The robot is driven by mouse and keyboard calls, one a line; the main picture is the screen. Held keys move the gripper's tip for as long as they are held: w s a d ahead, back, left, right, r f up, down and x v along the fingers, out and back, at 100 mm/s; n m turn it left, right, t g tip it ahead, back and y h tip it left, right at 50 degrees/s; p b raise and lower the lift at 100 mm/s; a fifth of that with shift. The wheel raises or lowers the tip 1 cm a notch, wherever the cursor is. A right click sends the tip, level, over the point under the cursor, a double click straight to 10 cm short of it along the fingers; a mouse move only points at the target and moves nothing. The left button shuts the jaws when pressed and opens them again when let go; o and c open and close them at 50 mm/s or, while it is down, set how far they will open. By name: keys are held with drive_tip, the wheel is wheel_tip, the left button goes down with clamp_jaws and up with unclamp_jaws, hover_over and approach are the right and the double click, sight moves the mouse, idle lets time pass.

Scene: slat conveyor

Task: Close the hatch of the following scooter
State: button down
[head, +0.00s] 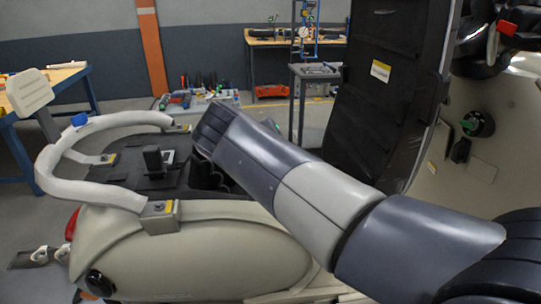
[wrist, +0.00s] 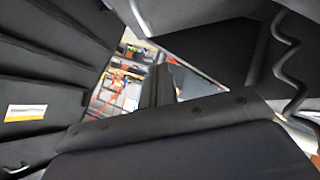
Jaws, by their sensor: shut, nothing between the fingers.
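The scooter (head: 200,255) has a cream body and stands across the head view. Its hatch (head: 375,115), a dark ribbed panel with a yellow-and-white label, is raised nearly upright behind my arm. The hatch also fills the left side of the wrist view (wrist: 45,65), close to the camera. My gripper (wrist: 158,88) shows in the wrist view as a dark narrow shape, shut with nothing in it, apparently beside the hatch's ribbed face. In the head view my arm reaches up and left over the scooter's open compartment, and I cannot make out the fingertips.
A cream grab rail (head: 90,150) curves around the scooter's rear. Handlebar parts (head: 490,35) are at the upper right.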

drive_tip(key=d+r+m+g+y+p, duration=0.15)
drive_tip(key=d+r+p, duration=0.3)
drive_tip(key=p, duration=0.45)
drive_tip(key=shift+t+y, duration=0.25)
drive_tip(key=x, duration=0.3)
drive_tip(key=s+f+p+x, duration=0.1)
drive_tip(key=x, duration=0.3)
drive_tip(key=p+x, duration=0.1)
drive_tip(key=x, duration=0.3)
drive_tip(key=shift+s+d+f, duration=0.1)
drive_tip(key=shift+d+f, duration=0.2)
drive_tip(key=shift+f, duration=0.25)
drive_tip(key=shift+d+f, duration=0.2)
drive_tip(key=shift+f, duration=0.45)
